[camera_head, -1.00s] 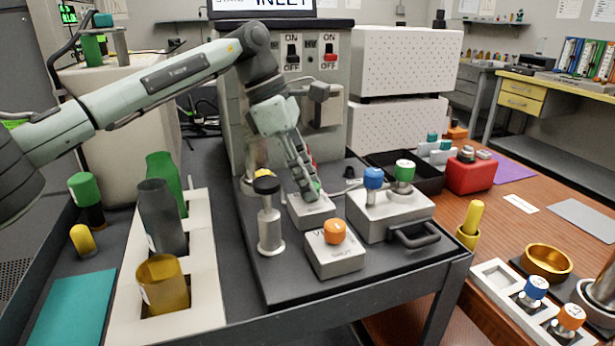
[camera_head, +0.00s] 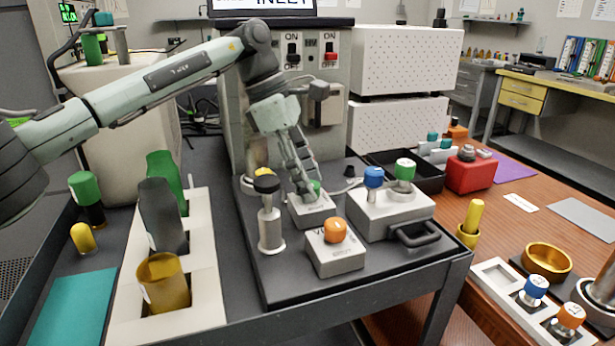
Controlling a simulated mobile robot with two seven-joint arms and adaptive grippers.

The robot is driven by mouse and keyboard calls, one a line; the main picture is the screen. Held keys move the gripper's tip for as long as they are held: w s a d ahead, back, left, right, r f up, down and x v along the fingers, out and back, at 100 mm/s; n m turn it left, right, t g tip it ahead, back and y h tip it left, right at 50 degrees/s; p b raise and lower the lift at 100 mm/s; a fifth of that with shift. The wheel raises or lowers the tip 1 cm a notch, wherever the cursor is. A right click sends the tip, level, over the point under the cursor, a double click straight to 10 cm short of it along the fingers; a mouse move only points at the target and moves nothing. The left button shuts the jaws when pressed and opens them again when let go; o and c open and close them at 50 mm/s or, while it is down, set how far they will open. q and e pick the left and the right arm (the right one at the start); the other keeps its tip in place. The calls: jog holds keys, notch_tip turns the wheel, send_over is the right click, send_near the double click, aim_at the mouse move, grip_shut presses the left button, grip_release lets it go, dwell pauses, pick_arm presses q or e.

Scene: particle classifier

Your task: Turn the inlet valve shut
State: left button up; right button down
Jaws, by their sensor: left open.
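My left gripper (camera_head: 302,180) is open and points down over a small grey block (camera_head: 314,213) on the dark bench top. A green knob (camera_head: 315,187) on that block shows at the right side of the fingers. The fingers hide part of it, and I cannot tell whether they touch it. I see no readable label saying which valve is the inlet. In front stands a grey block with an orange knob (camera_head: 335,230). To the right, a larger grey box (camera_head: 385,212) carries a blue knob (camera_head: 373,177) and a green knob (camera_head: 405,169). My right gripper is out of view.
A black-topped post (camera_head: 268,215) stands left of the blocks. A black handle (camera_head: 415,235) sticks out of the larger box. A white rack (camera_head: 205,275) with bottles is at left. A switch panel (camera_head: 312,60) rises behind. The bench top's front strip is clear.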

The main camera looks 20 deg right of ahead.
pick_arm(q)
jog(key=shift+r, duration=0.1)
jog(key=v, duration=1.2)
jog(key=shift+d, duration=0.1)
